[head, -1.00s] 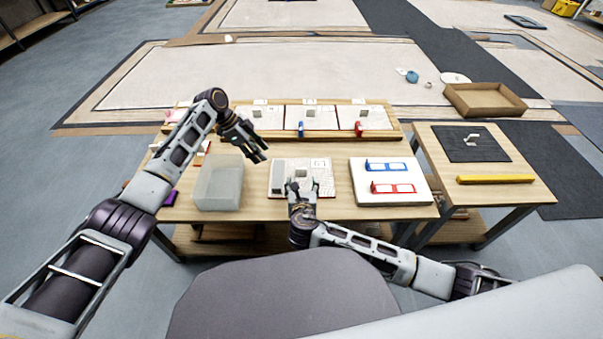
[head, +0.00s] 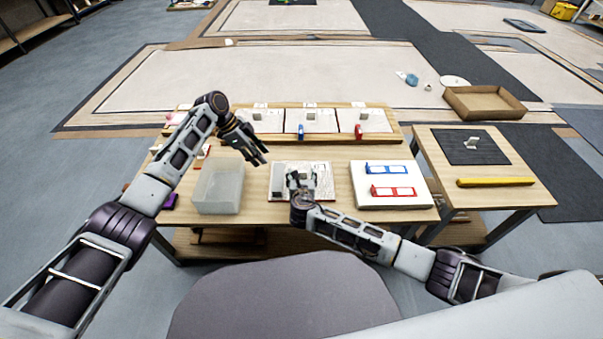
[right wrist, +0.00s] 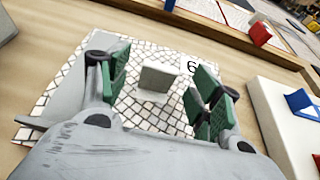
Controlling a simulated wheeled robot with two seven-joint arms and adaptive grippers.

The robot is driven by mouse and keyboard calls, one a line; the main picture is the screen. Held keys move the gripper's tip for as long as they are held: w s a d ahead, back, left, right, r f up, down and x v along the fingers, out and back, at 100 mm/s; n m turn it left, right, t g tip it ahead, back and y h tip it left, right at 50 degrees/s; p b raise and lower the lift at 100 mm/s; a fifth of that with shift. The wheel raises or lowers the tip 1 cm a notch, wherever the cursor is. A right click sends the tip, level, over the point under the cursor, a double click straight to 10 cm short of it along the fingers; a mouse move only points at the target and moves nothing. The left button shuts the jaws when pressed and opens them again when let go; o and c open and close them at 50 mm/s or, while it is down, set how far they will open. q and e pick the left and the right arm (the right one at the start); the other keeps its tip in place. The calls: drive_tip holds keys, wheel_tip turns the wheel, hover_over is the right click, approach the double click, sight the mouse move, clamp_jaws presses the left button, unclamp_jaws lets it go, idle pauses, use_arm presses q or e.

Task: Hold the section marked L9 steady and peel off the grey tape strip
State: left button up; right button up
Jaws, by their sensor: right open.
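A mosaic section (head: 284,166) of pale tiles lies on the near middle of the bench. In the right wrist view the section (right wrist: 170,112) has a grey upright tab (right wrist: 157,80) in its middle and a partly covered label showing a "6"-like mark. A grey strip (head: 276,182) runs along its left edge; it also shows in the right wrist view (right wrist: 96,52). My right gripper (right wrist: 160,88) is open, its green pads apart on either side of the tab. My left gripper (head: 258,153) hangs above the bench, behind and left of the section; its finger gap is unclear.
A translucent bin (head: 218,190) stands left of the section. A white board (head: 390,196) with blue and red frames lies right. A rack (head: 330,134) with several panels stands behind. A side table (head: 510,190) holds a dark mat (head: 490,150) and a yellow bar (head: 495,182).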

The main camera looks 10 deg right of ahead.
sight(302, 173)
drive_tip(key=shift+x, duration=1.65)
